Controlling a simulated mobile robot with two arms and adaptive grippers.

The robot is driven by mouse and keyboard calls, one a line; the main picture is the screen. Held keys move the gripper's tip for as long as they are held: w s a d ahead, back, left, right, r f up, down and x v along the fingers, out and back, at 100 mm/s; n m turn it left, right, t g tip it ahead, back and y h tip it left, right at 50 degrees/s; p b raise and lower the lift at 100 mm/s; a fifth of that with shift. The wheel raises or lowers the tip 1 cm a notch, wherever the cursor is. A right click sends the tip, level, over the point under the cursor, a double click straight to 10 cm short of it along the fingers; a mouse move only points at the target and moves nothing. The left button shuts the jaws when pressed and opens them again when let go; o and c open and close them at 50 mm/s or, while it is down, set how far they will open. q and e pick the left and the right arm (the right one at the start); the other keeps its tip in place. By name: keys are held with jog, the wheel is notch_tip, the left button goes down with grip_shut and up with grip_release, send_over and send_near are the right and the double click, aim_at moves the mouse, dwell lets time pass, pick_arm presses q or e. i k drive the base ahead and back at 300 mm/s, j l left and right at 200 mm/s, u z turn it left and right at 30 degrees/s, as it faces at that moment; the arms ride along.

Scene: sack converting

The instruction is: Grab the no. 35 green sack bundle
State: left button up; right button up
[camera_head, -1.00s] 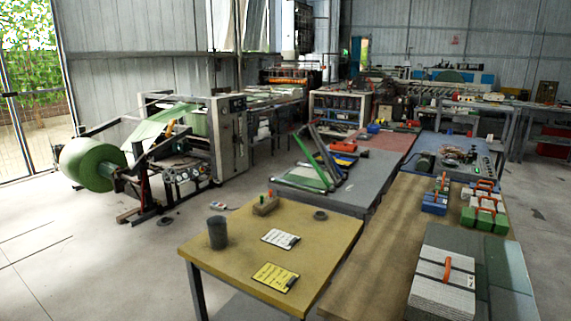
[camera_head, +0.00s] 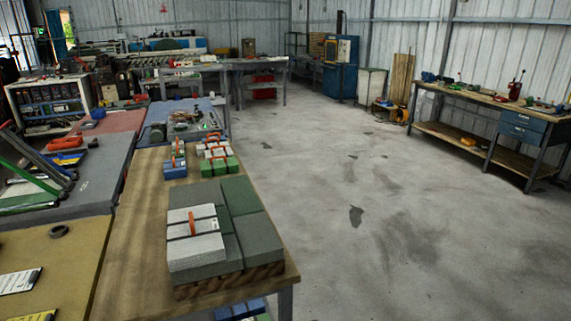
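Small green bundles (camera_head: 219,167) with orange bands lie on the wooden table (camera_head: 140,205), beyond the large stacks. Larger dark green stacks (camera_head: 255,237) lie at the table's near end. A white stack (camera_head: 195,250) with an orange band rests beside and partly over the green ones. Small blue bundles (camera_head: 175,170) with orange bands lie left of the small green ones. No number is readable on any bundle, so I cannot tell which is no. 35. Neither of my grippers is in view.
A yellow table (camera_head: 75,258) with clipboards and a dark ring stands at the near left. Grey worktables (camera_head: 95,180) stand behind it. The concrete floor (camera_head: 400,215) to the right is open. A workbench (camera_head: 490,110) with blue drawers stands along the right wall.

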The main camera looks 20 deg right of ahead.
aim_at(213, 167)
jog(key=z, duration=1.05)
jog(key=i+l+z, duration=0.15)
jog(key=z, duration=0.25)
jog(key=i+z, duration=0.65)
jog(key=z, duration=0.2)
jog(key=i, duration=0.85)
jog(key=i+j+u, duration=0.1)
jog(key=i+u, duration=0.5)
jog(key=u, duration=0.2)
jog(key=i+u, duration=0.35)
jog(key=i+l+u, duration=0.2)
jog(key=u, duration=0.2)
jog(key=i+j+u, duration=0.2)
jog(key=i+u, duration=0.15)
jog(key=i, duration=0.7)
jog(key=i+l+u, duration=0.1)
jog(key=i+u, duration=0.2)
jog(key=i, duration=0.7)
jog(key=i+u, duration=0.3)
jog(key=i, duration=0.25)
jog(key=i+l+u, duration=0.3)
jog(key=i, duration=0.2)
jog(key=i+l+u, duration=0.3)
jog(key=i, duration=0.25)
jog(key=j+u, duration=0.1)
jog(key=u, duration=2.25)
